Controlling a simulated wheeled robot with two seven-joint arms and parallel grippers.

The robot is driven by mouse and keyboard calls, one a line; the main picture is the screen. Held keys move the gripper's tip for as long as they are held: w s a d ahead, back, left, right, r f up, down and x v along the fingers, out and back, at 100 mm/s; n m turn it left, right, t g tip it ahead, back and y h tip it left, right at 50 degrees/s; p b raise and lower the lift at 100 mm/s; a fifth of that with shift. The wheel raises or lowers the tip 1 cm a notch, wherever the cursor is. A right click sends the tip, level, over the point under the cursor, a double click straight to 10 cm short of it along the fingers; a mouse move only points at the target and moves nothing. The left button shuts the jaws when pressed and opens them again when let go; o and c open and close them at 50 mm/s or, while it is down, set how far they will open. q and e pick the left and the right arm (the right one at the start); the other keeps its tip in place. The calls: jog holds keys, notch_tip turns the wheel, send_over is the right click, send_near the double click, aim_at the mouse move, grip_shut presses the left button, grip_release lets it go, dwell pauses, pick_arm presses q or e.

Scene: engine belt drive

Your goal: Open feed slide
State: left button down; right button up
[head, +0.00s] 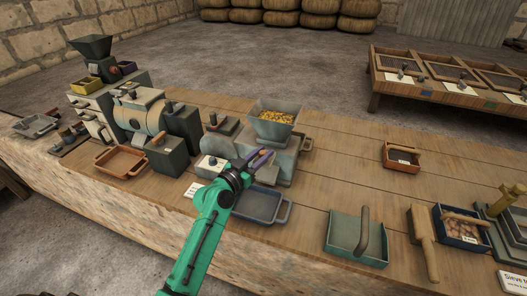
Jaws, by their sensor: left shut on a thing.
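A grey hopper (275,122) full of yellow grain stands on a grey machine body (233,145) near the middle of the bench. My left gripper (263,157) is at the front of this machine, just below the hopper. Its purple-tipped fingers are shut on a small brownish knob, seemingly the feed slide's handle. The slide itself is mostly hidden behind the fingers, so I cannot tell how far open it is. My right gripper is not in view.
A blue-grey tray (261,206) sits below my left gripper. A green scoop box (345,240), a brush (423,240) and a small brown box (401,159) stand to the right. Another mill (138,115) stands left. The bench behind the hopper is clear.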

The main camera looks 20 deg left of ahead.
pick_arm(q)
jog(key=c, duration=0.6)
grip_release()
jog(key=shift+w, duration=0.1)
jog(key=shift+c, duration=0.2)
jog(key=b+v, duration=0.4)
jog(key=v, duration=1)
jog(key=shift+s, duration=0.3)
